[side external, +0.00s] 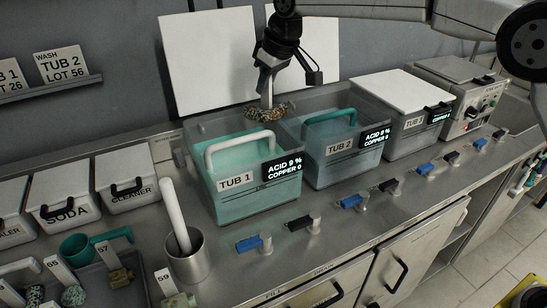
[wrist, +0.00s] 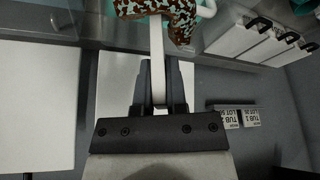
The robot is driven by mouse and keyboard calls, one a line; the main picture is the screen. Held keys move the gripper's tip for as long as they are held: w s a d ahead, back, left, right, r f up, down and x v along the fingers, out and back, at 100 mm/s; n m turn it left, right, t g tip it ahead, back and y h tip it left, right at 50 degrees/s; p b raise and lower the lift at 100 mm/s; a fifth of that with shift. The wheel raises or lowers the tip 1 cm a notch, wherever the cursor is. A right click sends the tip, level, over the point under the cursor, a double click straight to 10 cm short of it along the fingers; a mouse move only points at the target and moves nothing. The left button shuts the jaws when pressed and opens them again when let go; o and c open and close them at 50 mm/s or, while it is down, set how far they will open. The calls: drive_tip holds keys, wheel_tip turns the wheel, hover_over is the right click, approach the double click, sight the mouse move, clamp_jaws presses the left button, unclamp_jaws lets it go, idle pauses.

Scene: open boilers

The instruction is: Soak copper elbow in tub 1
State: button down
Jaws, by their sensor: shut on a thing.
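The copper elbow (side external: 266,112) is mottled brown and pale green. It hangs below my gripper (side external: 267,82) on a pale upright strip, and my jaws are shut on that strip. In the wrist view the elbow (wrist: 182,16) shows at the top edge, beyond my gripper (wrist: 158,75), partly cut off. Tub 1 (side external: 240,182) is open, with teal liquid, a white handle and a display reading acid 9 % and copper 0. The elbow appears over the back of tub 1; I cannot tell its exact height above the liquid.
Tub 2 (side external: 338,165), open with a teal handle, stands right of tub 1. Raised white lids (side external: 208,60) stand behind the tubs. Tub 3 (side external: 402,118) is closed. A metal cup (side external: 190,260) with a white rod, a soda bin (side external: 65,197) and tagged parts lie left.

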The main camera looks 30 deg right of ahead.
drive_tip(key=shift+w+a+f, duration=0.1)
drive_tip(key=shift+w+a, duration=0.1)
drive_tip(key=shift+a, duration=0.65)
drive_tip(key=shift+f, duration=0.25)
wheel_tip(320, 180, down, 17)
drive_tip(key=shift+f, duration=0.15)
idle(1.4)
idle(3.0)
drive_tip(key=shift+r, duration=7.85)
